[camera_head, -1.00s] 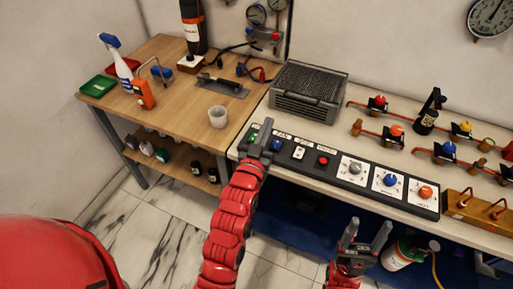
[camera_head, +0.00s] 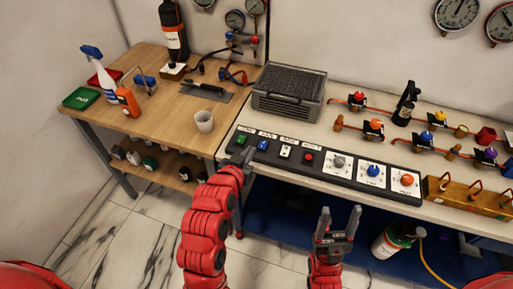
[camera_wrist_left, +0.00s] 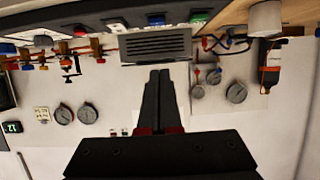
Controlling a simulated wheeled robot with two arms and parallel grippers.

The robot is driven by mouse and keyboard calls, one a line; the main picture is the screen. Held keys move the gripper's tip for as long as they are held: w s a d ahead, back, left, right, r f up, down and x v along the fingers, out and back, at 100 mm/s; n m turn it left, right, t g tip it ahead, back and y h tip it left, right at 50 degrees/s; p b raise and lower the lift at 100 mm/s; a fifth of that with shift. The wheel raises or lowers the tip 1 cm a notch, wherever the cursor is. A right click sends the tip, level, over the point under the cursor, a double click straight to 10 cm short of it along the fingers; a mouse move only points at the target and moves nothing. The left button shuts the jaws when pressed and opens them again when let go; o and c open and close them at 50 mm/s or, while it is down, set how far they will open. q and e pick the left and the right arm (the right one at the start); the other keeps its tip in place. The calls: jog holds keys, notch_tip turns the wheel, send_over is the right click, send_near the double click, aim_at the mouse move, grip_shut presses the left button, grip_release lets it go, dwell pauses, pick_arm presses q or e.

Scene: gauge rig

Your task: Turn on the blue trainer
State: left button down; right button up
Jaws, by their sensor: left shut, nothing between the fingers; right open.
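The black control panel (camera_head: 322,180) lies along the front edge of the bench. On it a blue switch (camera_head: 263,145) sits between a green switch (camera_head: 241,139) and a white switch (camera_head: 285,152). I cannot tell whether the blue switch is on. The blue switch (camera_wrist_left: 155,19) and green switch (camera_wrist_left: 199,17) also show at the top of the left wrist view. My left gripper (camera_head: 245,157) is shut and empty at the panel's front edge, just below and left of the blue switch. My right gripper (camera_head: 339,222) is open and empty in front of the bench.
A red button (camera_head: 309,158) and several dials, one with a blue knob (camera_head: 372,170), continue the panel to the right. A grey vented box (camera_head: 289,90) stands behind the switches. A white cup (camera_head: 204,121) stands on the wooden table to the left.

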pick_arm(q)
jog(key=p, duration=0.3)
send_over(259, 154)
notch_tip(259, 154, down, 3)
jog(key=shift+s, duration=0.1)
notch_tip(259, 154, down, 3)
jog(key=shift+f+p, duration=0.2)
jog(key=shift+p, duration=0.5)
jog(key=shift+f, duration=0.45)
jog(key=shift+f, duration=0.1)
